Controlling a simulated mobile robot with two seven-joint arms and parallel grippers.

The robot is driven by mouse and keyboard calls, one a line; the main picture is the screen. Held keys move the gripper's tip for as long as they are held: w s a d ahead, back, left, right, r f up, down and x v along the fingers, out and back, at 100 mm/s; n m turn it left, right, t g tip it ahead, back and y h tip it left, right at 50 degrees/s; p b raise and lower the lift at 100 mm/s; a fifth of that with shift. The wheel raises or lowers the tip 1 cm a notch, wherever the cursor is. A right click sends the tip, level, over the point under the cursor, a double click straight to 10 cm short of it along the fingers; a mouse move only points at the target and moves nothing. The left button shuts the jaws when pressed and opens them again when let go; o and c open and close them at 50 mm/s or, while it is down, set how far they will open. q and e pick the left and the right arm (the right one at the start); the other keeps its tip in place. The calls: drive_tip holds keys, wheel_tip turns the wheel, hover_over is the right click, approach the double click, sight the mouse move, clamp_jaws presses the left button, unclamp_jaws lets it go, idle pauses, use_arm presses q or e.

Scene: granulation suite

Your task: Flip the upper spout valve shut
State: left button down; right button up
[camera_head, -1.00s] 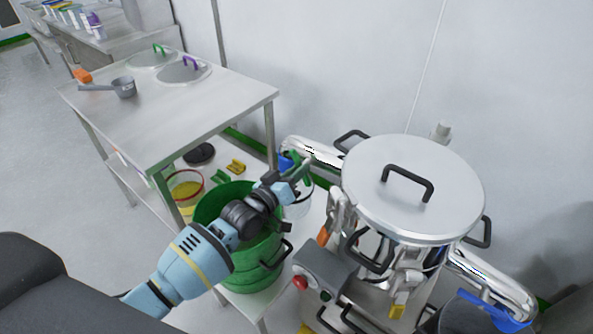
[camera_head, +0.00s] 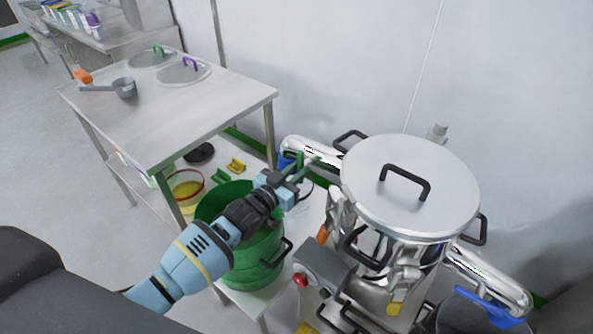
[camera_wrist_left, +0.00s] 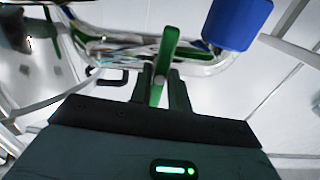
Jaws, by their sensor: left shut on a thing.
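The upper spout is a shiny metal pipe (camera_head: 318,151) on the left side of the lidded steel vessel (camera_head: 405,185). Its green valve lever (camera_head: 299,166) stands near the pipe's outer end. My left gripper (camera_head: 300,181) is at the lever. In the left wrist view, the lever (camera_wrist_left: 167,48) rises between the two dark fingers (camera_wrist_left: 161,88), which are shut on it. The lever's pivot and the inside of the spout are hidden. My right gripper is not in view.
A green bucket (camera_head: 270,245) stands below my left forearm. A steel table (camera_head: 165,115) with a scoop (camera_head: 122,87) is at left. A blue part (camera_wrist_left: 238,22) is close right of the lever. A red button (camera_head: 300,280) is on the vessel's control box.

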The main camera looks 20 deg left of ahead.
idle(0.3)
use_arm(q)
drive_tip(key=c, duration=1.3)
unclamp_jaws()
drive_tip(key=shift+s, duration=0.1)
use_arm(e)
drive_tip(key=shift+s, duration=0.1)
use_arm(q)
drive_tip(key=shift+v, duration=3.85)
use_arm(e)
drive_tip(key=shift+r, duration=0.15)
